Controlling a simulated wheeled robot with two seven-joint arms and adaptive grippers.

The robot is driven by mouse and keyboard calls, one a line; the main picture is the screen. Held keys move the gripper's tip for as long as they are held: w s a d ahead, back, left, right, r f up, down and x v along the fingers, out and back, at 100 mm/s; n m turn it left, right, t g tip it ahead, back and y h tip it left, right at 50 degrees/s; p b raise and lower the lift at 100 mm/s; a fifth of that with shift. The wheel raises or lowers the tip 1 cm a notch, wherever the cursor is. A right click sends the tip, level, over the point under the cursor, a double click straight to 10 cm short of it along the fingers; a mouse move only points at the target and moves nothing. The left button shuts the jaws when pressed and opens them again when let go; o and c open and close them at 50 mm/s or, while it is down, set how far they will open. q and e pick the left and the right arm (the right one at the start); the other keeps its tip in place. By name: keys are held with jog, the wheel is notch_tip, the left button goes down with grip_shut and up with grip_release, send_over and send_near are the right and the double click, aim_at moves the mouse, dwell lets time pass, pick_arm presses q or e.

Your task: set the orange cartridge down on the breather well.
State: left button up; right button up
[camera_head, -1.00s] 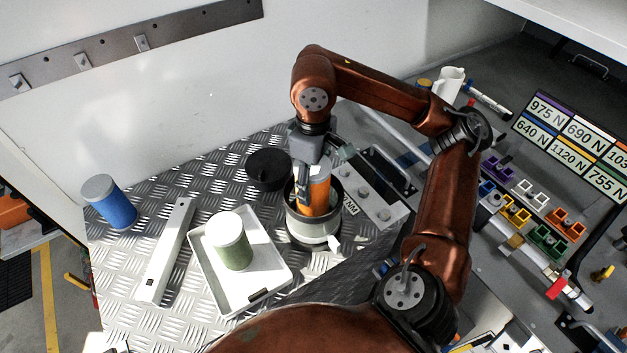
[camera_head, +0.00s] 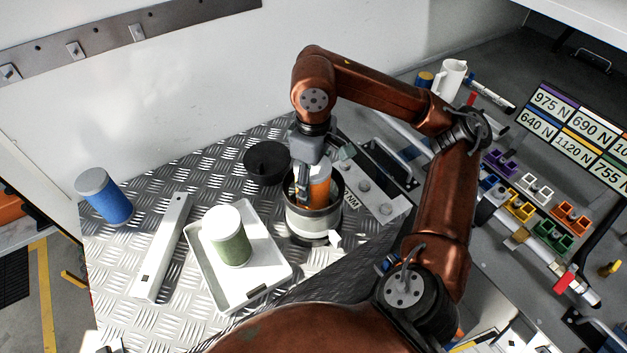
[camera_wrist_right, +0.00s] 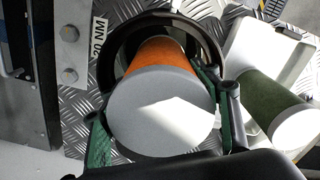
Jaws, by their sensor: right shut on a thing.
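The orange cartridge (camera_head: 320,188) has an orange body and a grey-white top. My right gripper (camera_head: 309,186) is shut on it, with one finger on each side in the right wrist view (camera_wrist_right: 163,122). The breather well (camera_head: 314,224) is a grey-white cylinder with a dark open rim. The cartridge's lower part is inside the rim, which also shows behind it in the right wrist view (camera_wrist_right: 205,38). Its bottom end is hidden, so I cannot tell whether it touches the well floor. My left gripper is not in view.
A black round cap (camera_head: 266,160) lies left of the well. A white tray (camera_head: 265,284) holds a green cartridge (camera_head: 228,238). A blue cartridge (camera_head: 104,198) and a pale bar (camera_head: 163,245) are further left. A bolted plate (camera_head: 372,188) lies close on the right.

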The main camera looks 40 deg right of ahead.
jog(key=shift+f, duration=0.15)
jog(key=o, duration=1.4)
jog(key=shift+o, duration=0.2)
jog(key=shift+r, duration=6.05)
